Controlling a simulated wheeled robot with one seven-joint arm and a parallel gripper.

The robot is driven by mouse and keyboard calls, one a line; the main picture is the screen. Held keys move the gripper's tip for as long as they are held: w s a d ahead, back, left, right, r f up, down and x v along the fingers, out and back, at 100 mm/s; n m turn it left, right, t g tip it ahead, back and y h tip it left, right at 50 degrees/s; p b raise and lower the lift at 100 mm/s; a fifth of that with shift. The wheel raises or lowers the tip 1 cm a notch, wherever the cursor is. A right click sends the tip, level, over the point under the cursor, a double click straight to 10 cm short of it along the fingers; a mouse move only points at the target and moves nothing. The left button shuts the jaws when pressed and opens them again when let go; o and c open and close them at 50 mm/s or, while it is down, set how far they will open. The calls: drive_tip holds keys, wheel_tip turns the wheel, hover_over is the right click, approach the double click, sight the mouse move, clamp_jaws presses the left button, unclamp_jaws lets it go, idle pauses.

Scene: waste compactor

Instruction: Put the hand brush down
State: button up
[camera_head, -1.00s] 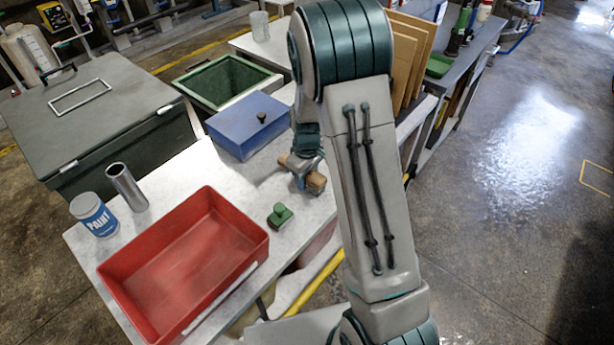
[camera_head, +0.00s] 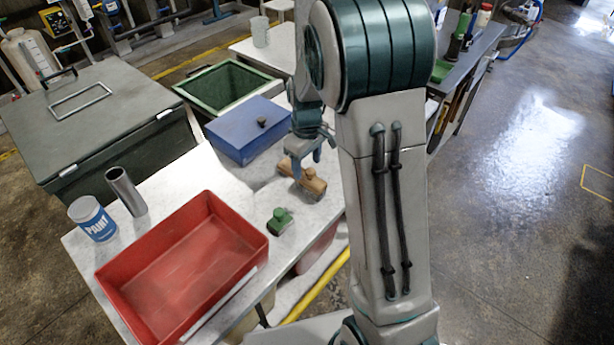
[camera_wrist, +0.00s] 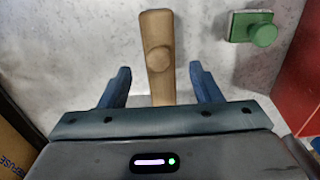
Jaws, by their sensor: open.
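The hand brush (camera_head: 301,178) is a tan wooden piece with a round knob, lying on the white worktop (camera_head: 246,178). My gripper (camera_head: 312,163) is open and empty just above it in the head view. In the wrist view the brush (camera_wrist: 158,55) lies between and beyond my two blue open fingers (camera_wrist: 160,88), with clear gaps on both sides. The brush's near end is hidden behind my gripper body in the wrist view.
A green knobbed block (camera_head: 280,221) is near the brush, with a red tray (camera_head: 182,262) beyond it. A blue lidded box (camera_head: 247,130), a green bin (camera_head: 228,84), a paint can (camera_head: 92,218) and a metal cylinder (camera_head: 126,191) stand around. Bare worktop lies left of the brush.

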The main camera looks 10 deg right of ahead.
wheel_tip(320, 180, up, 4)
drive_tip(key=shift+s+r, duration=0.1)
drive_tip(key=shift+r, duration=0.05)
drive_tip(key=s+r+m+t, duration=0.1)
drive_tip(key=s+r+m, duration=0.2)
drive_tip(key=s, duration=0.8)
drive_tip(key=s+r+m+t, duration=0.2)
drive_tip(key=s+r+m, duration=0.2)
drive_tip(key=s, duration=0.7)
drive_tip(key=shift+d+r, duration=0.4)
drive_tip(key=shift+r, duration=0.35)
